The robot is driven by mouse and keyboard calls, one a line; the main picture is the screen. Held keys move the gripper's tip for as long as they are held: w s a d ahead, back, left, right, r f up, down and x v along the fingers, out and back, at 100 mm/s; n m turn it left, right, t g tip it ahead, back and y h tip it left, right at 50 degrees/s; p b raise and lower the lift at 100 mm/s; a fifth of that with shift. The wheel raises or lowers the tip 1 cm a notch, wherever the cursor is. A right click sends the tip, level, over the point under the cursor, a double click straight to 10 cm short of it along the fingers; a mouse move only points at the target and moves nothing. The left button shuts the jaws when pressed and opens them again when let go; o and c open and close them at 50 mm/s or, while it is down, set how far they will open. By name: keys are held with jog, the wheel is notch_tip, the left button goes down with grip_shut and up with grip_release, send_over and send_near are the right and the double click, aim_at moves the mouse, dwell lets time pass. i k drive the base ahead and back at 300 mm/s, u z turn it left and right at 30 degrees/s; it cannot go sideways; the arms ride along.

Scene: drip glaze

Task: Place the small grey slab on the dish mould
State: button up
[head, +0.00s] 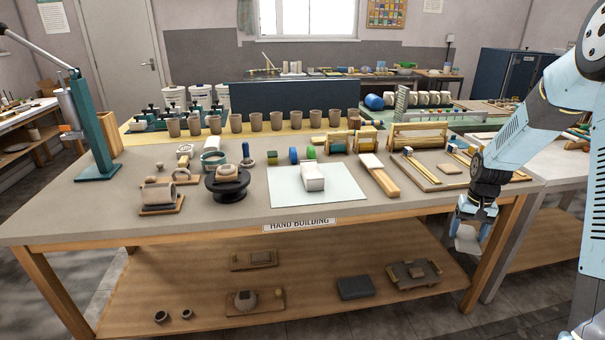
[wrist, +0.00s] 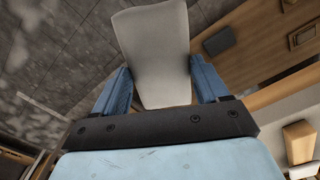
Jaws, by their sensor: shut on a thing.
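The small grey slab (wrist: 153,50) is pale and flat with rounded corners. My gripper (wrist: 157,92) is shut on it, with a blue finger at each side, and the slab sticks out past the fingertips. In the head view my gripper (head: 472,210) hangs at the table's front right corner, with the slab (head: 467,240) tilted below it, beyond the tabletop. A white block-like piece (head: 312,177) on a pale sheet may be the dish mould, but I cannot tell for sure. It is well to the left of my gripper.
The pale sheet (head: 340,195) lies mid-table. A black turntable (head: 228,190) bearing a clay piece and a board with clay forms (head: 160,207) stand left. A wooden bat-like piece (head: 380,178) lies right of the sheet. Several cups (head: 255,122) line the back. The front strip is clear.

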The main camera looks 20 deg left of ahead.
aim_at(312, 169)
jog(key=z, duration=1.85)
jog(key=i, duration=0.1)
jog(key=u, duration=2.6)
